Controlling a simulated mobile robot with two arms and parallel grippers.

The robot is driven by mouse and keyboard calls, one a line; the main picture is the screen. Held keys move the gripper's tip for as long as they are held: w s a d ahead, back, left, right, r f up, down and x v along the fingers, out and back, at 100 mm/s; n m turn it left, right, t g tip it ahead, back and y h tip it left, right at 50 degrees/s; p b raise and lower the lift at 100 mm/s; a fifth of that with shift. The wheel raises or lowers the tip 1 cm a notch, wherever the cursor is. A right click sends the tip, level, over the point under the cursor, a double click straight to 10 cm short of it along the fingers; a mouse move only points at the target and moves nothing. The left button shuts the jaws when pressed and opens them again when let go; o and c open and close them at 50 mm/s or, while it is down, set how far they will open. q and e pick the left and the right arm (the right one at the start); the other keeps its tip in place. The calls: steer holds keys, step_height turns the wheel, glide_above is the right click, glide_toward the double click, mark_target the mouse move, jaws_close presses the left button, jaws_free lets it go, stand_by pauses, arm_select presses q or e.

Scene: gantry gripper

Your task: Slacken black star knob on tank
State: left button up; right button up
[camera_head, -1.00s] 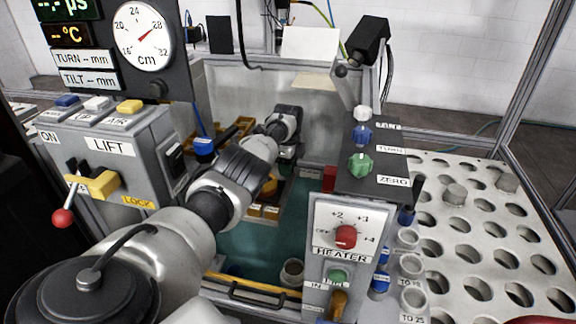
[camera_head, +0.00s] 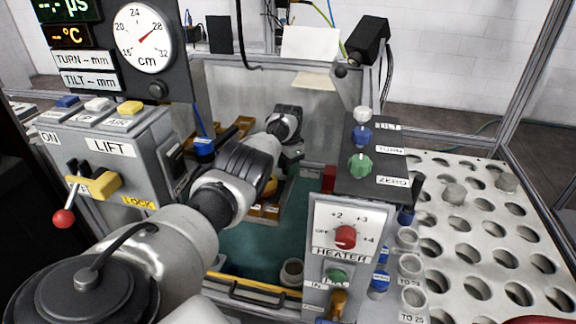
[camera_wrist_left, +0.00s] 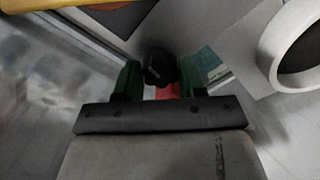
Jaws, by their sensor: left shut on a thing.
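The black star knob (camera_wrist_left: 158,67) shows in the left wrist view, between the two green fingers of my left gripper (camera_wrist_left: 160,78). The fingers are closed on its sides. A red and pale part shows just below the knob between the fingers. In the head view my left arm reaches from the lower left into the tank (camera_head: 260,248), and my left gripper (camera_head: 290,155) is at the far side of it, mostly hidden by my own wrist. The knob cannot be made out in the head view. My right gripper is not in view.
A grey LIFT box (camera_head: 110,150) with a yellow lock and red-tipped lever stands left. A heater panel (camera_head: 345,220) with a red knob stands right of the tank. A perforated rack (camera_head: 470,225) is further right. A white ring (camera_wrist_left: 290,50) is close in the wrist view.

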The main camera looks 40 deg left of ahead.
arm_select(q)
steer(key=n, duration=0.4)
steer(key=shift+n, duration=0.3)
steer(key=n, duration=0.5)
steer(key=shift+a, duration=0.1)
steer(key=n, duration=0.9)
steer(key=shift+n, duration=0.3)
steer(key=n, duration=0.4)
steer(key=shift+p, duration=0.3)
steer(key=n, duration=0.9)
steer(key=shift+s+n, duration=0.1)
steer(key=shift+n, duration=0.2)
steer(key=n, duration=0.4)
steer(key=shift+n, duration=0.3)
